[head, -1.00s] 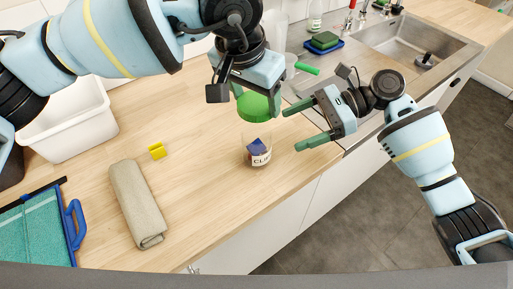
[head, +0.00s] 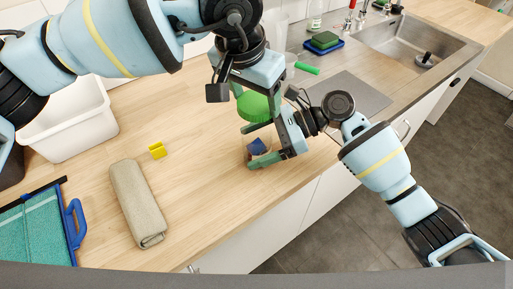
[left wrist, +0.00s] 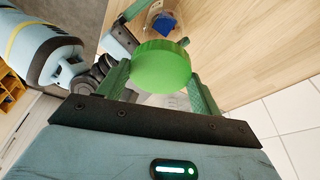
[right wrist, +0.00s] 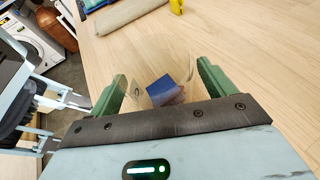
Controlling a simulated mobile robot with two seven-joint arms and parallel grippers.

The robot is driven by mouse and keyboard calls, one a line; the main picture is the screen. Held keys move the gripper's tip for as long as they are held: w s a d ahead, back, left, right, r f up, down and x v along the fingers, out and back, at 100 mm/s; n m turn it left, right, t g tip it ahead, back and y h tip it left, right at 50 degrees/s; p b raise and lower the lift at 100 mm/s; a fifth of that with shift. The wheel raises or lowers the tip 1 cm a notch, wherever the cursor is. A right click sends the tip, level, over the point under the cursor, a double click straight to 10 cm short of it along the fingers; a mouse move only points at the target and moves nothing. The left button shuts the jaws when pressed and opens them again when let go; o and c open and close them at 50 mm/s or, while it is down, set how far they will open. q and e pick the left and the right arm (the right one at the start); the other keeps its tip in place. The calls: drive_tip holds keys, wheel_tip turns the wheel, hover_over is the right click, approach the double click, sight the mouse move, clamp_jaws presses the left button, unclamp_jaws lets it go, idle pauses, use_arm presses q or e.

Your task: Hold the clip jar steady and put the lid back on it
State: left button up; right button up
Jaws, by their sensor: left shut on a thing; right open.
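The clip jar (head: 250,157) is a clear jar with a blue item inside, upright near the counter's front edge. My right gripper (head: 259,145) is open, with its fingers on either side of the jar. The right wrist view shows the jar (right wrist: 143,91) and its blue content (right wrist: 163,90) between the open fingers; I cannot tell whether they touch it. My left gripper (head: 256,97) is shut on the round green lid (head: 254,108), holding it above the jar. The left wrist view shows the lid (left wrist: 160,66) between the fingertips, with the jar (left wrist: 158,22) beyond it.
A yellow clip (head: 157,150) and a rolled beige cloth (head: 137,203) lie left of the jar. A white bin (head: 66,130) and a blue-handled teal item (head: 37,232) are farther left. A green object (head: 307,68) and the sink (head: 415,45) are behind right.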

sight(254, 125)
drive_tip(key=c, duration=1.5)
use_arm(q)
drive_tip(key=shift+f, duration=2.5)
use_arm(e)
drive_tip(key=shift+o, duration=0.2)
use_arm(q)
drive_tip(key=shift+f, duration=0.1)
drive_tip(key=shift+f, duration=0.8)
drive_tip(key=shift+f, duration=0.55)
use_arm(e)
clamp_jaws()
use_arm(q)
drive_tip(key=m+g+h, duration=0.1)
drive_tip(key=m, duration=0.5)
drive_tip(key=shift+w+a, duration=0.1)
